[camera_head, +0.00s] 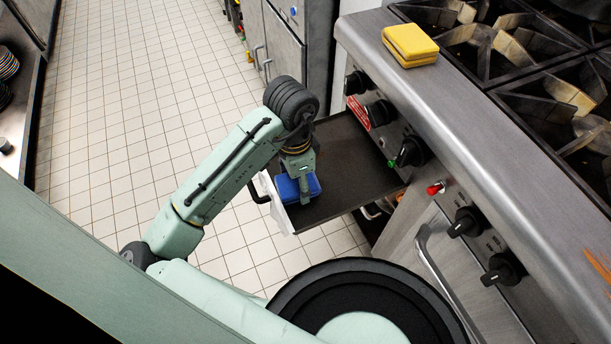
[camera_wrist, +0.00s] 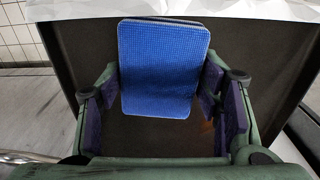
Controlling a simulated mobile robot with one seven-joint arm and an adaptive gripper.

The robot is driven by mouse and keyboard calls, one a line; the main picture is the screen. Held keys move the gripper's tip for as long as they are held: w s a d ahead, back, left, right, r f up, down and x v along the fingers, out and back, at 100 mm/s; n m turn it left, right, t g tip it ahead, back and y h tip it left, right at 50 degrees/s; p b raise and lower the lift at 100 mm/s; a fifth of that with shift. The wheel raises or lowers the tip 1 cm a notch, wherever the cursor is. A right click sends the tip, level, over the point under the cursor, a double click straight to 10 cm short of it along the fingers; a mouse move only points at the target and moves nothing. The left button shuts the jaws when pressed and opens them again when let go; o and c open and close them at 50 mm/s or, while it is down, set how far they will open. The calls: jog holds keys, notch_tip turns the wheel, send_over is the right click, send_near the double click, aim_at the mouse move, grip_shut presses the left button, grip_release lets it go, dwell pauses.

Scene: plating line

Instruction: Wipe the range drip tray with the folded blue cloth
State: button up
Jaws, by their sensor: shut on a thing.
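The folded blue cloth (camera_head: 297,187) is at the outer end of the pulled-out drip tray (camera_head: 350,160). The tray is dark and flat inside, and slides out from under the range's knob panel. My gripper (camera_head: 298,177) points down over the tray's outer end and is shut on the cloth. In the wrist view the cloth (camera_wrist: 163,68) sits between the two fingers of my gripper (camera_wrist: 165,95), with the dark tray floor (camera_wrist: 150,137) behind it. I cannot tell whether the cloth touches the tray floor.
A white crumpled sheet (camera_head: 275,205) hangs on the tray's outer edge, by a dark handle. Yellow folded sponges or cloths (camera_head: 410,45) lie on the steel range ledge. Control knobs (camera_head: 410,152) stick out above the tray. The tiled floor (camera_head: 130,90) at left is clear.

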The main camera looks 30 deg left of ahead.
aim_at(289, 184)
jog(key=shift+s+a, duration=0.45)
jog(key=shift+s, duration=0.1)
jog(key=shift+c, duration=0.3)
jog(key=shift+a+r+p, duration=0.15)
jog(key=shift+r+p, duration=0.45)
notch_tip(289, 184, up, 4)
jog(key=p, duration=0.3)
jog(key=shift+s+f, duration=0.15)
jog(key=shift+r+p, duration=0.65)
